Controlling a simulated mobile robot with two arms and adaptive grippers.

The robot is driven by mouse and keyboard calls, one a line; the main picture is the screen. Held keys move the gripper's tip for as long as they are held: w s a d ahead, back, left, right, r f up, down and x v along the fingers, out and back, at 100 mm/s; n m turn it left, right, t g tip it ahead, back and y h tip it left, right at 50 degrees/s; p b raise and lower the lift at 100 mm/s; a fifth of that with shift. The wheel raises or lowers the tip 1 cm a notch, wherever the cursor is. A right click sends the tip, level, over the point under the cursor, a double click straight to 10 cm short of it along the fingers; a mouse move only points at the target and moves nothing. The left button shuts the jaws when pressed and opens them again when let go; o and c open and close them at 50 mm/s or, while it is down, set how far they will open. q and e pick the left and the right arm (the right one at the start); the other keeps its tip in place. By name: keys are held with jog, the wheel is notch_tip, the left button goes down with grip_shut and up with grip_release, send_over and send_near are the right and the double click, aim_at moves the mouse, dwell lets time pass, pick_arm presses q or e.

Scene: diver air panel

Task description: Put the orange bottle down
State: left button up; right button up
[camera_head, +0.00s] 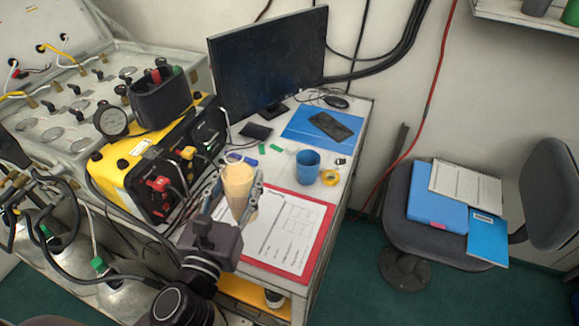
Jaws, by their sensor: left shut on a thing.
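The orange bottle (238,186), pale orange and fairly upright, is between the fingers of my left gripper (236,193). The gripper is shut on it from the near side. The bottle is over the table (268,166), at the left edge of a red clipboard (320,240) with a printed sheet. I cannot tell whether its base touches the surface, as the gripper hides its lower part. My right gripper is not in view.
A blue mug (308,167) and a yellow tape roll (329,178) stand behind the clipboard. A yellow-black panel unit (130,172) is close on the left. A monitor (268,60) stands at the back. A chair (405,225) holds folders.

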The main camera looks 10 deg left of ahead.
pick_arm(q)
jog(key=w+d+r+m+h+p, duration=0.1)
jog(key=w+d+r+h, duration=0.1)
jog(key=w, duration=0.7)
jog(key=w+d+r+m+h+p, duration=0.1)
jog(key=w+d+r+h+p, duration=0.15)
jog(key=w, duration=0.75)
jog(key=w+a+r+y, duration=0.2)
jog(key=w+a+r, duration=0.1)
jog(key=w+r, duration=0.3)
notch_tip(320, 180, down, 21)
jog(key=w+b, duration=0.1)
jog(key=b, duration=0.5)
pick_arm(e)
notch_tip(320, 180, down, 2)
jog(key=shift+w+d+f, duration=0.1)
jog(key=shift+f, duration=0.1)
pick_arm(q)
jog(key=shift+h, duration=0.25)
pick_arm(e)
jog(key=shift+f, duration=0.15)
pick_arm(q)
jog(key=o, duration=1.7)
jog(key=shift+f, duration=0.15)
jog(key=shift+c, duration=0.2)
